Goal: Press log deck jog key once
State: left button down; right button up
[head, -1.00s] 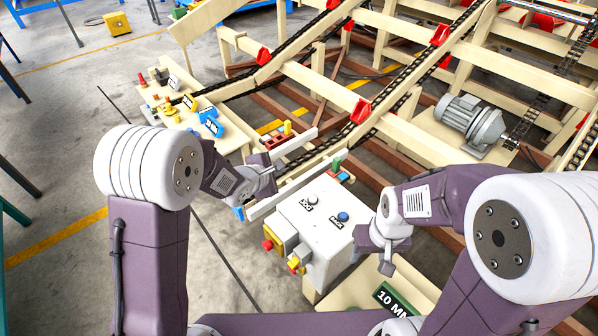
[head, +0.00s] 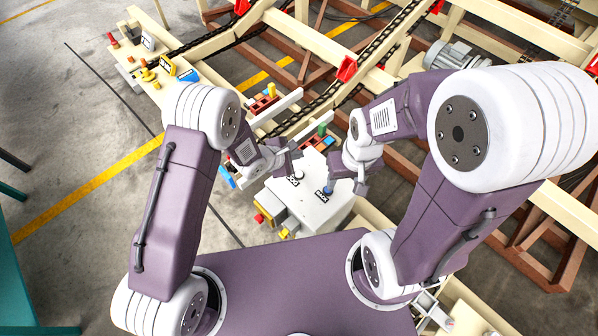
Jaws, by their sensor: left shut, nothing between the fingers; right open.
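A pale control box (head: 314,211) stands in front of me. Its top carries a blue button (head: 327,190) at the right and a pale round key (head: 297,175) at the left, each with a small dark label too small to read surely. My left gripper (head: 291,153) is shut and empty, just behind and above the pale key. My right gripper (head: 347,178) is open, at the box's right side close to the blue button. I cannot tell whether either gripper touches the box.
Red and yellow fittings (head: 262,220) stick out of the box's front left. Blocks in red, yellow and green stand on ledges (head: 266,101) behind it. A bench (head: 150,75) with small parts is at the upper left. Chain conveyors (head: 390,40) and beams fill the back.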

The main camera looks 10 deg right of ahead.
pick_arm(q)
jog(key=b, duration=0.7)
send_over(297, 176)
jog(key=f, duration=0.7)
jog(key=shift+w, duration=0.2)
jog(key=shift+s+f+b, duration=0.15)
jog(key=shift+f+b, duration=0.4)
jog(key=shift+f, duration=0.05)
jog(key=shift+f, duration=0.15)
dwell(0.4)
jog(key=shift+f, duration=0.25)
